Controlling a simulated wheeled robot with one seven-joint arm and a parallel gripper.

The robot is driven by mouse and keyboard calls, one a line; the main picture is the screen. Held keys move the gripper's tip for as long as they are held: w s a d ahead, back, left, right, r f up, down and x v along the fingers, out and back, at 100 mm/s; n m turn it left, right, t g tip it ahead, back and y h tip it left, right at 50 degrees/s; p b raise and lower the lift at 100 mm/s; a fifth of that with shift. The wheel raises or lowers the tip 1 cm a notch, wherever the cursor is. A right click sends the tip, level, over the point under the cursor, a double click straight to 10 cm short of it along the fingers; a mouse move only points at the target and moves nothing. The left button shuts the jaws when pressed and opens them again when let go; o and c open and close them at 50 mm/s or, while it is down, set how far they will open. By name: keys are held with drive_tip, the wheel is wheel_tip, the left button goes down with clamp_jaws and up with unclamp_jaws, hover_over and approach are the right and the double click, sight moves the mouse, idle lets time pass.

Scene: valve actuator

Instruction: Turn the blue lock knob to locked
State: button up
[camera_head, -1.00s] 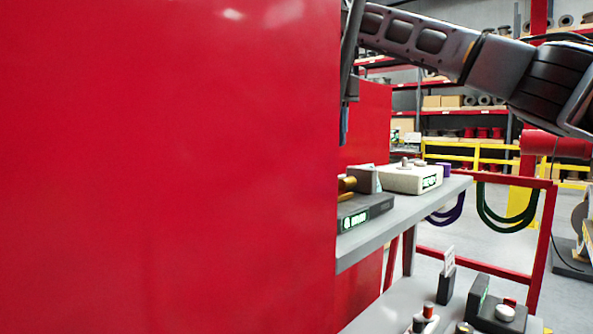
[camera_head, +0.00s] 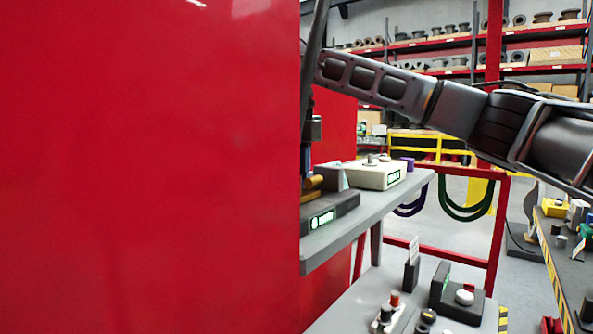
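I cannot make out a blue lock knob; a large red panel (camera_head: 150,170) fills the left of the view and may hide it. A dark box (camera_head: 335,212) with a green lit label and a brass-coloured part (camera_head: 313,183) on top sits on the grey shelf, its left part cut off by the panel. My arm reaches in from the right, and my gripper (camera_head: 306,160) hangs down at the panel's edge, just above the brass-coloured part. Only a narrow strip of it shows, with a bluish tip. I cannot tell whether it touches anything or how its fingers stand.
A cream box (camera_head: 380,174) with knobs and a green label stands farther back on the grey shelf (camera_head: 350,232). A lower shelf (camera_head: 350,308) holds several knobs and a black box (camera_head: 458,300). A red frame with hanging hoses stands behind. A bench (camera_head: 570,260) is at right.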

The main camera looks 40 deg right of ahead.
drive_tip(key=shift+c, duration=0.4)
clamp_jaws()
drive_tip(key=shift+m, duration=0.4)
drive_tip(key=m+b, duration=0.1)
drive_tip(key=m, duration=0.1)
drive_tip(key=shift+m+b, duration=0.4)
drive_tip(key=m+b, duration=0.1)
drive_tip(key=m, duration=0.2)
drive_tip(key=shift+m, duration=0.4)
drive_tip(key=m+b, duration=0.2)
drive_tip(key=m, duration=0.3)
drive_tip(key=shift+r+m+b, duration=0.1)
drive_tip(key=shift+m+b, duration=0.8)
drive_tip(key=shift+m, duration=1.5)
